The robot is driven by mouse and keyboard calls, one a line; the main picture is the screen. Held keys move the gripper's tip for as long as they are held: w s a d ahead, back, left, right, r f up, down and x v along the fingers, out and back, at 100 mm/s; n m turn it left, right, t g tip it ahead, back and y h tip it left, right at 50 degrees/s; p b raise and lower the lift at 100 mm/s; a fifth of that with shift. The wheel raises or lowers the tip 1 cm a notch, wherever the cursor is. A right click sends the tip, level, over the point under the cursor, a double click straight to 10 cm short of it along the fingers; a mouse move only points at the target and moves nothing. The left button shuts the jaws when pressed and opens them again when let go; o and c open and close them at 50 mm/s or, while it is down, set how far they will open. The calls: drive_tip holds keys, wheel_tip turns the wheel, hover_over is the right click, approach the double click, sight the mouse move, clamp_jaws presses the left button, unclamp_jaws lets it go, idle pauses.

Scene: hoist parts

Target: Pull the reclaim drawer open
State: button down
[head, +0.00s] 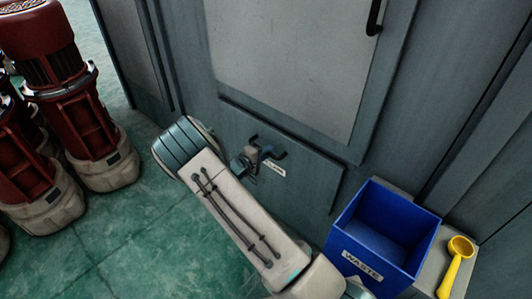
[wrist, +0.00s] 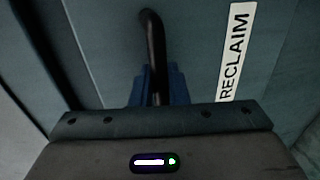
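The reclaim drawer (head: 310,180) is a grey-green panel low in the cabinet, under a large pale panel. Its front looks about flush with the cabinet face. A white RECLAIM label (wrist: 236,55) is on it, right of the handle in the wrist view. The drawer's black bar handle (wrist: 151,30) runs down between my gripper's blue fingers (wrist: 160,86). The fingers sit close on both sides of the bar and look shut on it. In the head view, my gripper (head: 265,155) is at the handle, and my wrist hides part of the drawer's left side.
A blue WASTE bin (head: 385,235) stands right of the drawer on a pale surface, with a yellow scoop (head: 455,265) beside it. Red motor units (head: 80,120) stand at left. Green floor (head: 120,225) in front of the drawer's left side is clear.

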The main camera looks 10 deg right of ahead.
drive_tip(key=shift+a, duration=0.15)
drive_tip(key=f+v, duration=0.2)
drive_tip(key=v, duration=1.1)
drive_tip(key=f+b+v, duration=0.1)
drive_tip(key=f+v, duration=0.2)
drive_tip(key=v, duration=1)
drive_tip(key=shift+s+a+f+b, duration=0.25)
drive_tip(key=shift+s+a+b, duration=0.05)
drive_tip(key=shift+s+a, duration=0.1)
drive_tip(key=c, duration=1.5)
unclamp_jaws()
drive_tip(key=p+v, duration=0.2)
drive_tip(key=v, duration=1.1)
drive_tip(key=shift+s+a, duration=0.2)
drive_tip(key=shift+a, duration=0.15)
